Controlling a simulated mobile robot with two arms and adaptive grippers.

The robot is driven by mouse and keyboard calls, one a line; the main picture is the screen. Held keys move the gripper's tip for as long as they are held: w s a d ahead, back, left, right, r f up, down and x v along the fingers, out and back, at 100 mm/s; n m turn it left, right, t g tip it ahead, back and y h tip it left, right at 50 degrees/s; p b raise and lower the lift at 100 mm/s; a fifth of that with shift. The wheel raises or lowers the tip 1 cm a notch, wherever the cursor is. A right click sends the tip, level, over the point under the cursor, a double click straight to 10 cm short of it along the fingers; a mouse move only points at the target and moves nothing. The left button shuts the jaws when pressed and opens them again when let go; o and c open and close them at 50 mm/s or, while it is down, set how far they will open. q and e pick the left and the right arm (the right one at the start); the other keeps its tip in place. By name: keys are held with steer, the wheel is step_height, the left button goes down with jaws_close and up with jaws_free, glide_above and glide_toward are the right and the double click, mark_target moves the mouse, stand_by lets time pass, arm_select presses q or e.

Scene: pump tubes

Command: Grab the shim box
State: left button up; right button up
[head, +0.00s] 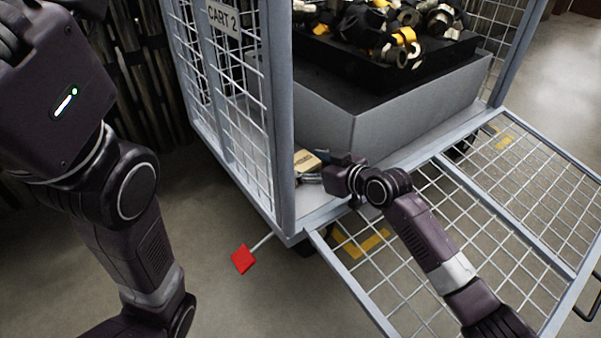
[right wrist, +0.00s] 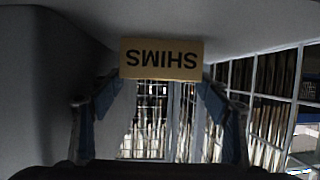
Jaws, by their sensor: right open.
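The shim box (right wrist: 161,59) is a tan box marked "SHIMS", upside down in the right wrist view, just beyond my fingertips. In the head view the box (head: 307,162) lies on the cart floor, between the grey bin and the left mesh wall, partly hidden by my gripper. My right gripper (head: 318,175) reaches in through the cart's open front and points at the box. In the right wrist view its two fingers (right wrist: 158,98) are apart, one on each side below the box, with nothing gripped. My left arm shows at the left of the head view, but its gripper cannot be seen.
The cart (head: 279,120) has mesh walls and a "CART 2" sign. A grey bin (head: 400,125) stands close to the right of the box, with a black tray of metal fittings (head: 400,40) on top. The mesh door (head: 520,215) is folded down under my right arm. A red tag (head: 243,259) sticks out in front.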

steer(key=c, duration=1)
steer(key=shift+r, duration=0.1)
steer(key=shift+c, duration=0.3)
steer(key=shift+r, duration=0.15)
